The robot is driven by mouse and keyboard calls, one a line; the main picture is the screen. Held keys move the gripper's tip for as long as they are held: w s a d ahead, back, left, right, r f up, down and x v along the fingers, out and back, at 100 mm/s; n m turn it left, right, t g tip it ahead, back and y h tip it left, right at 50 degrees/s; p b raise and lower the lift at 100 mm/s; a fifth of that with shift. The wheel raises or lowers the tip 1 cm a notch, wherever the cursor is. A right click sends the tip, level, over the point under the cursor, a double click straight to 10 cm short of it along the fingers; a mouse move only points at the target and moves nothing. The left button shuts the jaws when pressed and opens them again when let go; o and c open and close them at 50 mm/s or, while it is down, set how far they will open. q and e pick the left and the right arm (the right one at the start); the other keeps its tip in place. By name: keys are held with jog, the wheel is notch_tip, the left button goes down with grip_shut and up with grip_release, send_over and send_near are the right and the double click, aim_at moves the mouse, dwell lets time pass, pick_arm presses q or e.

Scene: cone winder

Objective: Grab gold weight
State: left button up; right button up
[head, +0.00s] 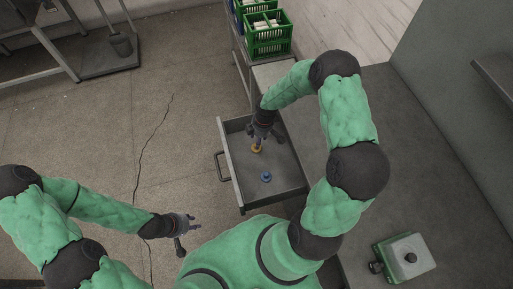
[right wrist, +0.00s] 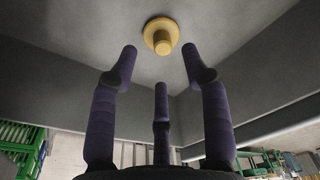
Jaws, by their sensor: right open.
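The gold weight (head: 257,149) lies on the floor of an open grey drawer (head: 285,182). In the right wrist view the weight (right wrist: 161,36) is a round gold disc with a knob, beyond the fingertips and between the two outer ones. My right gripper (right wrist: 160,75) is open and empty, reaching into the drawer just over the weight; it also shows in the head view (head: 258,141). A blue weight (head: 265,176) lies in the drawer, nearer to my body. My left gripper (head: 188,229) is over the floor, left of the drawer; its finger opening is too small to judge.
The drawer walls stand around the right gripper. Green and blue crates (head: 267,34) stand behind the drawer. A grey worktop (head: 385,215) with a green and white device (head: 408,258) lies to the right. The floor at left is mostly clear.

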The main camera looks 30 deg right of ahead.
jog(key=f, duration=0.3)
jog(key=f+b, duration=0.1)
jog(key=shift+w+a+f, duration=0.15)
jog(key=shift+a, duration=0.25)
grip_shut()
